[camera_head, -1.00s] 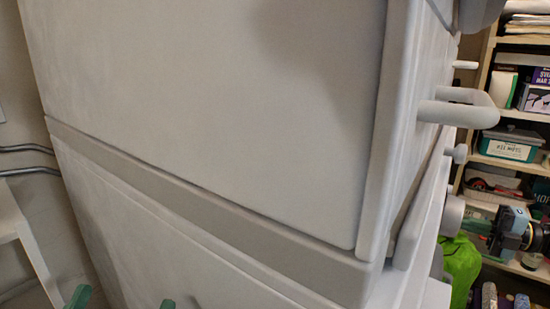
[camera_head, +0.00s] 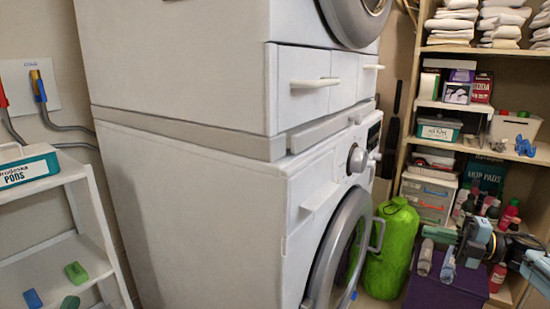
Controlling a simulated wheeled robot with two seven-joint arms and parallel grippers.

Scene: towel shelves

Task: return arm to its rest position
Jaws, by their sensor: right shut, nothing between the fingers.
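My right arm (camera_head: 535,268) comes in from the right edge of the head view. Its gripper (camera_head: 466,243) is small and partly lost against the cluttered shelves behind it; it is shut and empty. It is to the right of the green bag (camera_head: 391,248) and in front of the shelf unit, apart from the washer and dryer. My left arm and gripper are not in view.
A white washer (camera_head: 205,205) with a dryer (camera_head: 180,70) stacked on it fills the middle. Shelves (camera_head: 480,52) with folded white towels (camera_head: 450,22) and supplies stand at right. A white rack (camera_head: 60,255) stands at left. A purple box (camera_head: 445,290) is low at right.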

